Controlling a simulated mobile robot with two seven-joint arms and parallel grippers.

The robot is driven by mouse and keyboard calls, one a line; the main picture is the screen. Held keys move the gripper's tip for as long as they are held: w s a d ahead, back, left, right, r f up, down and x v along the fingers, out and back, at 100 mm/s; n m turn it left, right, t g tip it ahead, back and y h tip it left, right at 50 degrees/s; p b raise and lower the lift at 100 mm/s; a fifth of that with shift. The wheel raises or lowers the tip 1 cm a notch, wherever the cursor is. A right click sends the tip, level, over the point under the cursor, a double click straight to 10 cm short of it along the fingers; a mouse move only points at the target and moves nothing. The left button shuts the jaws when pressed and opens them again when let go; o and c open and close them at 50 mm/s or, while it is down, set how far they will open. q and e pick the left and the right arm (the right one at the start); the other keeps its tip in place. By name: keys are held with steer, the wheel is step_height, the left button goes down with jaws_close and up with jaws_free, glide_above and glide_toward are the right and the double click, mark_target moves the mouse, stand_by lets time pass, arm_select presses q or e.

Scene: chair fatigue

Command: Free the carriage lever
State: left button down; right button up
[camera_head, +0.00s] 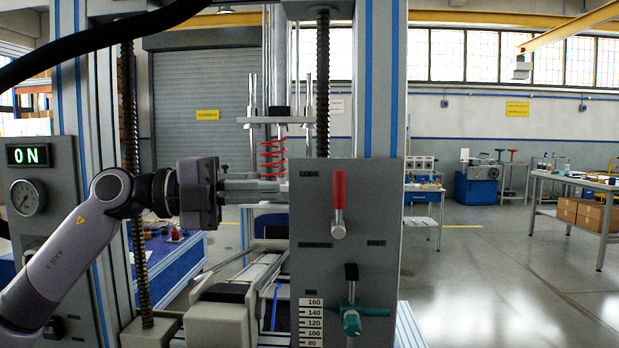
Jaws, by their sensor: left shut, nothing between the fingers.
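A grey panel (308,214) on the test frame carries a lever with a red grip (339,190). The lever stands upright, its grip above a metal pivot. A label reading LOCK is at the panel's upper left, and one that seems to read FREE is at right, below the pivot. My left gripper (284,190) comes in from the left and points right. Its fingers are shut and empty. The tips are at the panel's left edge, left of the lever and apart from it; their depth is hard to judge. My right gripper is not in view.
A threaded column (323,90) and a red spring (272,155) stand behind. A lit ON display (28,154) and a gauge are at left. Open floor lies right.

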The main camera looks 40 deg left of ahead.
mark_target(339, 201)
arm_select(q)
steer(key=p+x, duration=0.3)
steer(key=x, duration=0.3)
steer(key=shift+r, duration=0.1)
steer(key=shift+w+d, duration=0.4)
steer(key=shift+d, duration=0.05)
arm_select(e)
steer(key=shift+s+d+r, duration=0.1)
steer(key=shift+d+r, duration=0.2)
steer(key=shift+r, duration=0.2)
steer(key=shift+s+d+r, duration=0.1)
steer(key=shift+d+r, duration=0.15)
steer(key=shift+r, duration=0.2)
arm_select(q)
steer(key=shift+a+p, duration=0.1)
steer(key=shift+p, duration=0.2)
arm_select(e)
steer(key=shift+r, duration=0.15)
